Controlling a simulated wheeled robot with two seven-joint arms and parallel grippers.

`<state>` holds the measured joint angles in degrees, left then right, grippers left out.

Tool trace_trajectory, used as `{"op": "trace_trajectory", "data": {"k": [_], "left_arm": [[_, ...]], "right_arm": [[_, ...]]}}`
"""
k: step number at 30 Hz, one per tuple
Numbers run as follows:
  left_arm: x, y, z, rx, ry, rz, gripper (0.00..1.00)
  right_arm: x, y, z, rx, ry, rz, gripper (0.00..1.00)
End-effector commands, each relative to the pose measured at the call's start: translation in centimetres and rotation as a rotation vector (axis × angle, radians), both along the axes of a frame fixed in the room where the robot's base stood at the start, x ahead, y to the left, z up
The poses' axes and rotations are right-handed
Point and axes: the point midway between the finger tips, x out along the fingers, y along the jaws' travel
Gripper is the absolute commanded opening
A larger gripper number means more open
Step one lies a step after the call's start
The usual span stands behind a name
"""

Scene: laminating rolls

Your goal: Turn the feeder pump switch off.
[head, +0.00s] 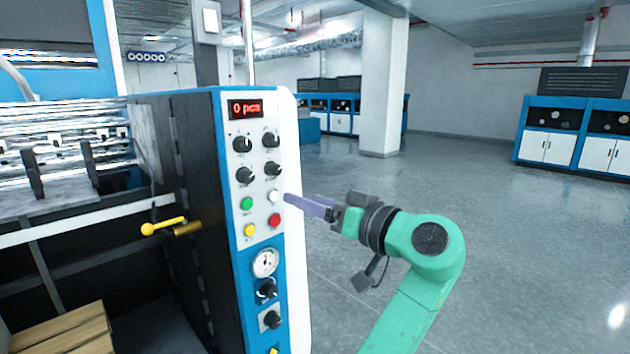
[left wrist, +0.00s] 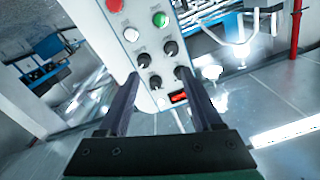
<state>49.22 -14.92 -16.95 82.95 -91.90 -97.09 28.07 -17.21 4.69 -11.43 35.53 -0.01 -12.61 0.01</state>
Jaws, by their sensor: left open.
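The control panel (head: 258,215) of a blue and white machine faces me in the head view. It carries a grid of black rotary knobs, including the upper left (head: 242,143), upper right (head: 271,139), lower left (head: 245,175) and lower right (head: 273,170). Two more knobs (head: 266,290) (head: 271,320) sit below a gauge. Labels are too small to read, so I cannot tell which is the feeder pump switch. My left gripper (head: 290,201) is just right of the panel. In the left wrist view its open fingers (left wrist: 160,75) frame the upper knobs (left wrist: 155,82), with nothing held. My right gripper is not visible.
A red display (head: 246,108) reads "0 pcs". Green (head: 247,204), white (head: 274,196), yellow (head: 250,230) and red (head: 275,220) buttons lie below the knob grid. A yellow-ended handle (head: 163,226) sticks out at left. The floor at right is clear.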

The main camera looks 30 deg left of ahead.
Motion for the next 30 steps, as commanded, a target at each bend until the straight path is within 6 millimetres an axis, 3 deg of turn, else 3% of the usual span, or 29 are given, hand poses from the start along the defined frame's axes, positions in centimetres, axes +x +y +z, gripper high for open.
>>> {"op": "trace_trajectory", "data": {"k": [2, 5, 15, 21, 30], "left_arm": [[-1.5, 0.1, 1.4, -0.012, -0.054, 0.04, 0.66], [-1.4, 1.2, 1.6, -0.013, -0.057, 0.048, 0.66], [0.6, 9.5, 1.9, -0.009, -0.049, 0.047, 0.66], [1.6, 13.3, 1.6, -0.008, -0.049, 0.045, 0.66], [1.9, 14.2, 1.2, -0.011, -0.05, 0.041, 0.66]], "right_arm": [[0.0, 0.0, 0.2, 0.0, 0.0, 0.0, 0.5], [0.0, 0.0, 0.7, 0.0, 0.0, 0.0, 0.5], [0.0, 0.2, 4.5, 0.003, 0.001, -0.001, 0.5], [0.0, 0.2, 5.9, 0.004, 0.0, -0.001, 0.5], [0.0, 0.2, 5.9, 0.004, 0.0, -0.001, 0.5]]}}
